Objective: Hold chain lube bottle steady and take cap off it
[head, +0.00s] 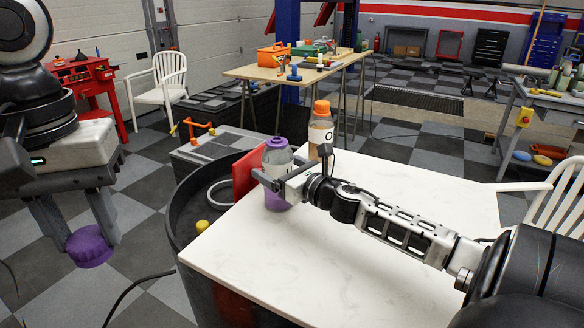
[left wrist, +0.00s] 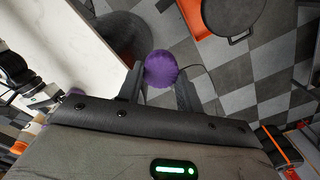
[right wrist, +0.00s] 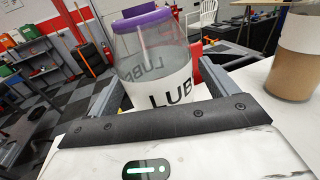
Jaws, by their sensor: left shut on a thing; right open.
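The chain lube bottle (head: 277,160) stands upright on the white table, with a purple ring at its top and no cap on it. In the right wrist view the bottle (right wrist: 155,68) shows a "LUB" label between the fingers of my right gripper (right wrist: 160,90). That gripper (head: 272,180) is open around the bottle; I cannot tell whether either finger touches it. The purple cap (head: 90,250) is between the fingertips of my left gripper (head: 88,240), shut on it. The cap (left wrist: 161,69) is held in the air above the floor, well left of the table.
A bottle with an orange cap (head: 321,108) stands just right of the lube bottle. A dark round bin (head: 180,218) with a yellow ball (head: 202,226) is at the table's left edge. The white tabletop (head: 330,270) is otherwise clear.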

